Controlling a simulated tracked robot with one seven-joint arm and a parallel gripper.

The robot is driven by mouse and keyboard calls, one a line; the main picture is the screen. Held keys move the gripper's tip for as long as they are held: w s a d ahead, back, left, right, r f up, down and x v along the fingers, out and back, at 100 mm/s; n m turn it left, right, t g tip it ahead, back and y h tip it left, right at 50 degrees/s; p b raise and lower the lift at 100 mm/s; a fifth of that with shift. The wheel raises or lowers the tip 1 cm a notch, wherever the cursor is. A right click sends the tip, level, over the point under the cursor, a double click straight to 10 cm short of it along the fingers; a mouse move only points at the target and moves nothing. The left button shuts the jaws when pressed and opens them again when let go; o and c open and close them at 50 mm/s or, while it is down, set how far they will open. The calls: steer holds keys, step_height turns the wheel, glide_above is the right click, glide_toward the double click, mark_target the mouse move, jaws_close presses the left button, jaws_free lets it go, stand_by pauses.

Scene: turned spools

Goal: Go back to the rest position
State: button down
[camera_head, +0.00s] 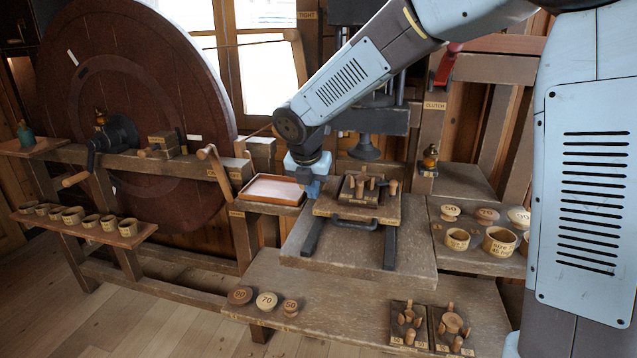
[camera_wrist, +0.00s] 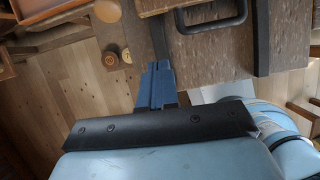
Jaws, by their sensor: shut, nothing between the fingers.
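My gripper (camera_head: 312,190) is shut and empty. In the head view it points down between the shallow reddish tray (camera_head: 272,190) and the wooden plate (camera_head: 335,209) that carries a block with several pegs. In the wrist view the blue fingers of my gripper (camera_wrist: 158,72) are together, close to a dark rail beside the plate (camera_wrist: 205,45). My arm reaches across the head view from the right. I cannot tell whether the fingers touch anything.
Numbered spools (camera_head: 267,301) lie on the lower bench. Two small peg boards (camera_head: 409,327) stand at its front right. More spools and cups (camera_head: 457,239) sit on the right shelf. A black handle (camera_head: 354,223) juts from the plate. A large wheel (camera_head: 130,90) stands at left.

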steer(key=s+d+r+m, duration=0.4)
steer(key=s+d+m, duration=0.1)
steer(key=d+m, duration=0.35)
steer(key=s+d+r+m, duration=0.5)
steer(key=d+m, duration=0.3)
steer(key=d, duration=0.1)
steer(key=s+d+m+t+y, duration=0.1)
steer(key=s+d+m, duration=1)
steer(key=s+m, duration=0.4)
steer(key=shift+s+r+m, duration=0.3)
steer(key=shift+s+m, duration=0.05)
steer(key=shift+m, duration=0.6)
steer(key=c, duration=1.8)
jaws_free()
